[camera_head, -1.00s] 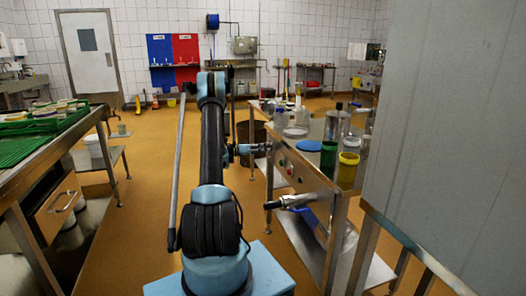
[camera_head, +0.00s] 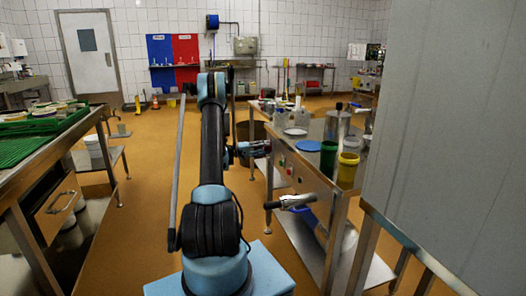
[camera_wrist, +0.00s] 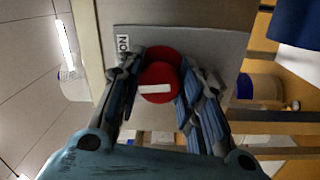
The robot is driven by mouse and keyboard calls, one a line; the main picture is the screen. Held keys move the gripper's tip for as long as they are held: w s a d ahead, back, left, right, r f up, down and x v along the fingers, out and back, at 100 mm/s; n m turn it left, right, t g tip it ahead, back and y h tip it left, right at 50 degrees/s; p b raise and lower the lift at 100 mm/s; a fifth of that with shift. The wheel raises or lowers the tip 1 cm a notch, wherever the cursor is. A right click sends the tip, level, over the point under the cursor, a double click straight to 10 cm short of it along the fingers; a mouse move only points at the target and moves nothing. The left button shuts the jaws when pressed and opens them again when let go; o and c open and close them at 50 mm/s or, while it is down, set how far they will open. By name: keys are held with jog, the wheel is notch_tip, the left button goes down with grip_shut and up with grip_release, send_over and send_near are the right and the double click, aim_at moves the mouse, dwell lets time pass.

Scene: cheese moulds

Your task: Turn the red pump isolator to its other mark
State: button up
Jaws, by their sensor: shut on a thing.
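The red pump isolator (camera_wrist: 160,73) is a round red knob with a white bar across its face, on a grey plate (camera_wrist: 215,45) in the wrist view. The white bar lies nearly level in that picture. An "ON" label (camera_wrist: 124,42) is at the plate's upper left; no other mark shows clearly. My gripper (camera_wrist: 158,92) has one finger on each side of the knob and is shut on it. In the head view my gripper (camera_head: 262,147) is at the side panel of the steel table, and the knob is hidden there.
The steel table (camera_head: 318,187) carries a green cup (camera_head: 328,158), a yellow cup (camera_head: 348,170) and a blue disc (camera_head: 307,146). A pipe valve (camera_head: 290,202) juts out below its edge. A grey cabinet (camera_head: 450,140) fills the right.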

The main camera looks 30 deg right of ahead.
jog(key=n, duration=0.4)
jog(key=shift+w+n, duration=0.1)
jog(key=shift+n, duration=0.3)
jog(key=shift+n+t, duration=0.3)
jog(key=shift+n, duration=1.3)
jog(key=o, duration=1.1)
jog(key=shift+c, duration=0.2)
jog(key=v, duration=1.2)
jog(key=shift+f, duration=0.2)
